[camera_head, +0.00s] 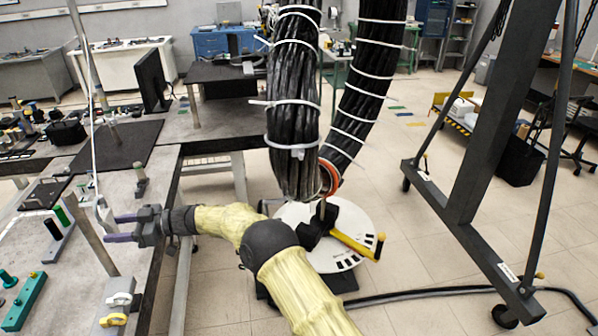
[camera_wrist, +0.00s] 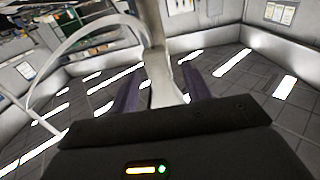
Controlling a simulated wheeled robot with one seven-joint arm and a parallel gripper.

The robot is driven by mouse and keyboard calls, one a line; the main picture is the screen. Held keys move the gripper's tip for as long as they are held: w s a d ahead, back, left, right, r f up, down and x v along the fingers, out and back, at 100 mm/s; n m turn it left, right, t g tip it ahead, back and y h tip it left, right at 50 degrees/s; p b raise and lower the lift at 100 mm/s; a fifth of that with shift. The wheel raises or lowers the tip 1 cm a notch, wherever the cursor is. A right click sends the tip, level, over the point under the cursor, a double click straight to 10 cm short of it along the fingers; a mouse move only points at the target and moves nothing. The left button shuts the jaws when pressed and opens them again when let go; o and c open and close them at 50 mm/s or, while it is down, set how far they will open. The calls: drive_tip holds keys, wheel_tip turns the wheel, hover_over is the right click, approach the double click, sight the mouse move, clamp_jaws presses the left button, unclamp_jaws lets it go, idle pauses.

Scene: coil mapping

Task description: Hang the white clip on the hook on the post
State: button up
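My gripper (camera_head: 112,228) is at the left of the head view, above the bench, its two purple fingers pointing left and spread apart. It is open. A pale, clip-like piece (camera_head: 103,213) shows just beyond the fingertips, beside a slanted grey post (camera_head: 90,238). In the wrist view a pale upright piece (camera_wrist: 160,60) with a curved white strip on its left stands between or just beyond the fingers (camera_wrist: 160,90), with gaps on both sides. I cannot tell whether this is the clip or the post. The hook cannot be made out.
A white clip-like part (camera_head: 120,298) and a yellow one sit on a grey block at the bench front. A green block (camera_head: 25,300) lies left of them. A dark monitor (camera_head: 152,80) stands farther back. Thick black cable bundles (camera_head: 295,110) hang to the right of the bench.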

drive_tip(key=shift+d, duration=0.1)
drive_tip(key=b+v, duration=0.5)
drive_tip(key=v, duration=1.2)
drive_tip(key=shift+d+r, duration=0.1)
drive_tip(key=shift+d, duration=0.05)
